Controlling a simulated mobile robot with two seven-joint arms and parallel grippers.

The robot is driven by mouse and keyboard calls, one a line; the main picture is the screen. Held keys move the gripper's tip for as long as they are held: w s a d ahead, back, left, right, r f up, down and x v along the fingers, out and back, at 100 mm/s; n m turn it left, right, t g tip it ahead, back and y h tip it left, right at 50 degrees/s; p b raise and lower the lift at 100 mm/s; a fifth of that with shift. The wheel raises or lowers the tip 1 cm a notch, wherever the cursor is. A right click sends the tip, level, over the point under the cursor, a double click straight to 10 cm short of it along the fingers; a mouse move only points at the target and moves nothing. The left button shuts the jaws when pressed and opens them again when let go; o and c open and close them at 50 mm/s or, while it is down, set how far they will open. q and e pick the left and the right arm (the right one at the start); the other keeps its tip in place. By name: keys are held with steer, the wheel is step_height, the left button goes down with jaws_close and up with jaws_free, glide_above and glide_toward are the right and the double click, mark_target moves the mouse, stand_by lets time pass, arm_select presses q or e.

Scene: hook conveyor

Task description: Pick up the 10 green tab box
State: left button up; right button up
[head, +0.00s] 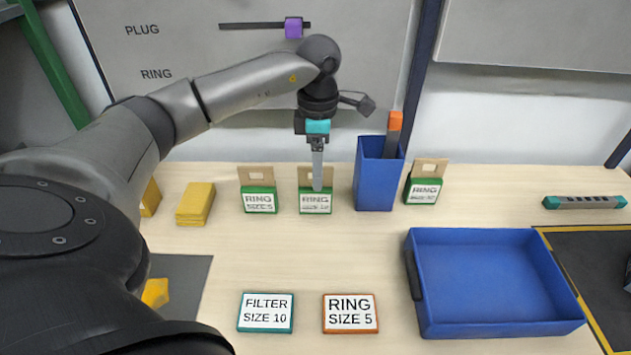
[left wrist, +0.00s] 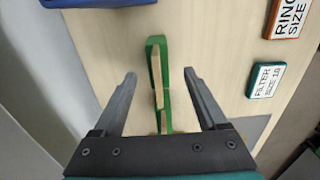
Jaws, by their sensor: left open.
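Three green boxes with tan hang tabs stand in a row on the table. The middle box (head: 315,203) reads RING, with its lower line too blurred to read surely. The left box (head: 259,203) reads RING SIZE 5. The right box (head: 423,191) reads RING, its size blurred. My left gripper (head: 317,188) points down at the middle box and overlaps its tab in the head view. In the left wrist view my left gripper (left wrist: 160,73) is open, with a green box edge (left wrist: 151,55) between the finger lines; contact is not visible. My right gripper is out of view.
A blue bin (head: 375,185) holding an orange-topped item stands close right of the middle box. A blue tray (head: 490,330) sits front right. FILTER SIZE 10 (head: 266,312) and RING SIZE 5 (head: 350,313) signs lie in front. Yellow boxes (head: 195,204) stand left.

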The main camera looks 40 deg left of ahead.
mark_target(311, 202)
arm_select(q)
steer(key=f, duration=0.5)
steer(key=shift+a+f+b, duration=0.25)
steer(key=shift+f+b, duration=0.1)
steer(key=shift+f, duration=0.05)
jaws_close()
stand_by(0.4)
